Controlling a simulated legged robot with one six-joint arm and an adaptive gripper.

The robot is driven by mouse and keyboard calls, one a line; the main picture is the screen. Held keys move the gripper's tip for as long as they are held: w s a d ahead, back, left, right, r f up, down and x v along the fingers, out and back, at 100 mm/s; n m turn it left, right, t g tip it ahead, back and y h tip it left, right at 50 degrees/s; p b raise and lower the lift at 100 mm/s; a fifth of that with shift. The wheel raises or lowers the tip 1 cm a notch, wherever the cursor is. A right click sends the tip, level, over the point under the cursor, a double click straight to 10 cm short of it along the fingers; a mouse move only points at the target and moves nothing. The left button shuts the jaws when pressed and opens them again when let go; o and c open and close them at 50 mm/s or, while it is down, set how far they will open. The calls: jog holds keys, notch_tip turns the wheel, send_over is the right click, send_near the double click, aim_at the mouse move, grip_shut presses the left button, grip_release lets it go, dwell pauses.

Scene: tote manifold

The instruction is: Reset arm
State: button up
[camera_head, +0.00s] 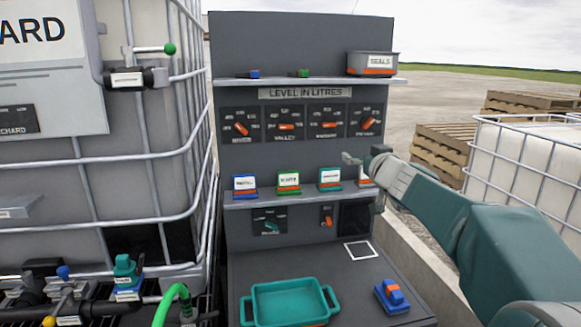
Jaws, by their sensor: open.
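My arm comes in from the lower right. My gripper (354,160) is at its end, small and pointing left, in front of the right side of the dark panel (300,45). It is open and I see nothing held in it. It is above and close to the rightmost labelled block (366,182) on the middle shelf (290,199) and partly covers that area. I cannot tell whether it touches anything.
A teal tray (246,309) and a blue-and-orange block (391,296) lie on the lower surface. A caged tank (150,155) stands left, with valves and a green hose (180,291). Another tank (540,165) and pallets (440,148) stand right.

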jog(key=s+a+f+n+g+y, duration=0.1)
jog(key=s+a+f+g, duration=0.25)
jog(key=s, duration=0.75)
jog(key=s+a+f+g+y, duration=0.1)
jog(key=s+a+f+g, duration=0.3)
jog(key=s, duration=0.7)
jog(key=s+d+f+m+g+h, duration=0.2)
jog(key=s+d+f+h, duration=0.1)
jog(key=s+f, duration=0.4)
jog(key=s+d+f+m+g+h, duration=0.1)
jog(key=s+d+f+g+h, duration=0.1)
jog(key=s+f, duration=0.5)
jog(key=s+d+h, duration=0.1)
jog(key=s, duration=0.3)
jog(key=shift+d+m, duration=0.3)
jog(key=shift+m, duration=0.1)
jog(key=shift+r, duration=0.1)
